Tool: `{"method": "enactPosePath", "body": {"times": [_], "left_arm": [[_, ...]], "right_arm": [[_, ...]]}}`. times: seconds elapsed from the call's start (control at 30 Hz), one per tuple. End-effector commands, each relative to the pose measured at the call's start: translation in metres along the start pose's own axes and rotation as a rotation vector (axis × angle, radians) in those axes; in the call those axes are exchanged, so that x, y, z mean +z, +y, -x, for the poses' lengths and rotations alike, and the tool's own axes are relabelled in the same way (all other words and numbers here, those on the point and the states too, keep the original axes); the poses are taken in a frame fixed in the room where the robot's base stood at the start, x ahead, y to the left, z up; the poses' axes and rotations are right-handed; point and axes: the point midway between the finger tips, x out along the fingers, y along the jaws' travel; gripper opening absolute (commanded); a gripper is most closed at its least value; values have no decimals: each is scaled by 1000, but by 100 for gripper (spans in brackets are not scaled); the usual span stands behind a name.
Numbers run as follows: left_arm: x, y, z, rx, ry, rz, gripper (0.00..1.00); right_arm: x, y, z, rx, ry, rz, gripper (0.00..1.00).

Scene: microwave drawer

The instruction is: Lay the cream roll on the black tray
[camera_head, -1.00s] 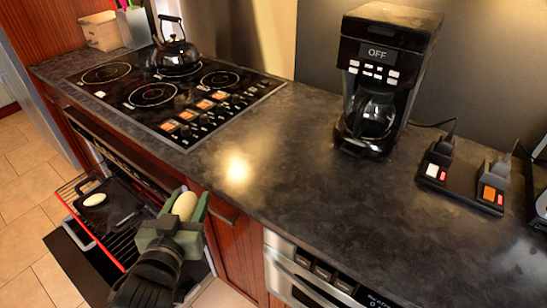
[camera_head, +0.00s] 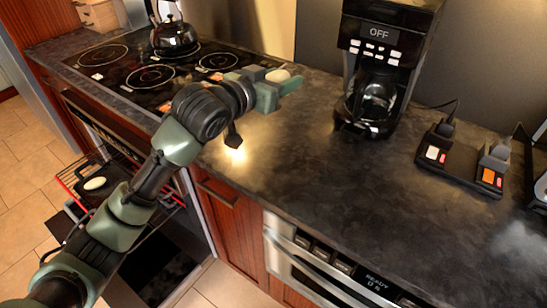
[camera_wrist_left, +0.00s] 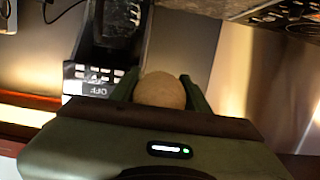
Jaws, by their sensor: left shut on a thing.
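The cream roll (camera_head: 278,75) is held between the fingers of my left gripper (camera_head: 276,86), which is shut on it in the air above the counter, right of the cooktop. In the left wrist view the roll (camera_wrist_left: 161,90) shows between the two green fingers. The black tray (camera_head: 112,186) is low at the left, on the red-edged rack of the open oven. A pale oval piece (camera_head: 95,183) lies on the tray. My left arm hides part of the tray and rack. My right gripper is not in view.
A cooktop (camera_head: 150,72) with a kettle (camera_head: 174,36) is at the back left. A coffee maker (camera_head: 375,70) stands right of the gripper. Charger-like devices (camera_head: 462,158) are at the right. The counter (camera_head: 330,190) in front is clear.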

Motion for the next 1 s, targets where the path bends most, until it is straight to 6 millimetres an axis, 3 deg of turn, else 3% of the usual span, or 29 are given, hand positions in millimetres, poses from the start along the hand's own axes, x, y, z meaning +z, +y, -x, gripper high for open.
{"method": "enactPosePath", "body": {"times": [0.37, 0.8, 1.0], "left_arm": [[8, 0, -2, 1, -2, 1, 6], [116, 0, -23, 0, -6, 2, 6], [148, 0, -30, 1, -1, 1, 6]], "right_arm": [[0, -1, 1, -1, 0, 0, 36], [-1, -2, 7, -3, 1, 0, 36], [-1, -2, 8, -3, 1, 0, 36]]}}
